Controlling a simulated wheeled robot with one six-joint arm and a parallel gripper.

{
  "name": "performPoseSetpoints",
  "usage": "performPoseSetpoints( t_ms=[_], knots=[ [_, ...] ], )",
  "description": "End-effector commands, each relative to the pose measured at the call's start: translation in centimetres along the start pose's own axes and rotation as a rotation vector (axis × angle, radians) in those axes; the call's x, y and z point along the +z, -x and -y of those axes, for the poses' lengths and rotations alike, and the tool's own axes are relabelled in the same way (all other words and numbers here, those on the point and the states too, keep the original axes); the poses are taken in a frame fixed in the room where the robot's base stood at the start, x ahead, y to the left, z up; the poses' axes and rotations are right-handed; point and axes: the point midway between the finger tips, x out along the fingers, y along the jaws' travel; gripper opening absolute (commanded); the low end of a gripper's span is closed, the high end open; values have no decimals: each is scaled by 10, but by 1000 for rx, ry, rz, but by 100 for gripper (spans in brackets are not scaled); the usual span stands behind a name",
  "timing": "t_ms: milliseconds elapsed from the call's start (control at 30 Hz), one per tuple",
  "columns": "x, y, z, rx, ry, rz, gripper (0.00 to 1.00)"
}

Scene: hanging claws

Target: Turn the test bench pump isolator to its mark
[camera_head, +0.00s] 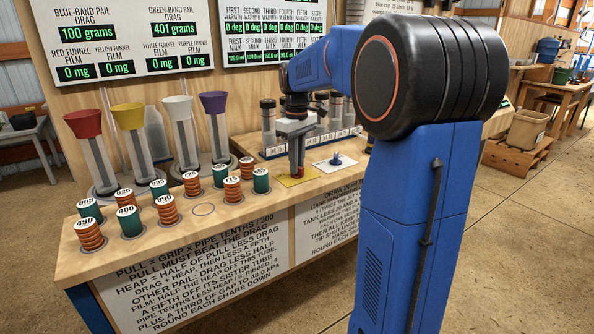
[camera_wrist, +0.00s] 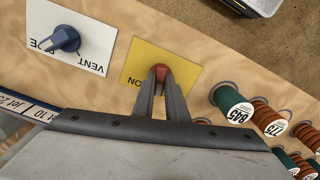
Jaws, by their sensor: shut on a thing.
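A red knob (camera_wrist: 161,71) stands on a yellow plate (camera_wrist: 185,52) on the bench top. I take it as the pump isolator, though its label is mostly hidden behind my fingers. My gripper (camera_wrist: 161,84) is shut on the red knob. In the head view, my gripper (camera_head: 297,168) points straight down onto the yellow plate (camera_head: 309,173). The fingers cover much of the knob, and I cannot make out its pointer or a mark. Beside it, a blue knob (camera_wrist: 66,38) sits on a white plate (camera_wrist: 98,30) with a label starting "VENT".
Numbered green and orange spools (camera_head: 232,188) stand left of the plate in the head view. Coloured funnels (camera_head: 178,107) on tubes stand behind them. A rack of bottles (camera_head: 268,118) is close behind my gripper. The bench's front edge is near.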

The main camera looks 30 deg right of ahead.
Motion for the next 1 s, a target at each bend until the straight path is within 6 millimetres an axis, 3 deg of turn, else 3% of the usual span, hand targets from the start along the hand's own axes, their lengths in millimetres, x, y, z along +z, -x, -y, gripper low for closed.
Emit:
performPoseSetpoints(
  t_ms=[333,800,833,900,967,1000],
  knots=[
    [0,1,0,1,33,-2,0],
    [0,1,0,2,467,-2,0],
    [0,1,0,2,476,-2,15],
    [0,1,0,2,472,-2,32],
    [0,1,0,2,471,-2,44],
    [0,1,0,1,471,-2,44]
  ],
)
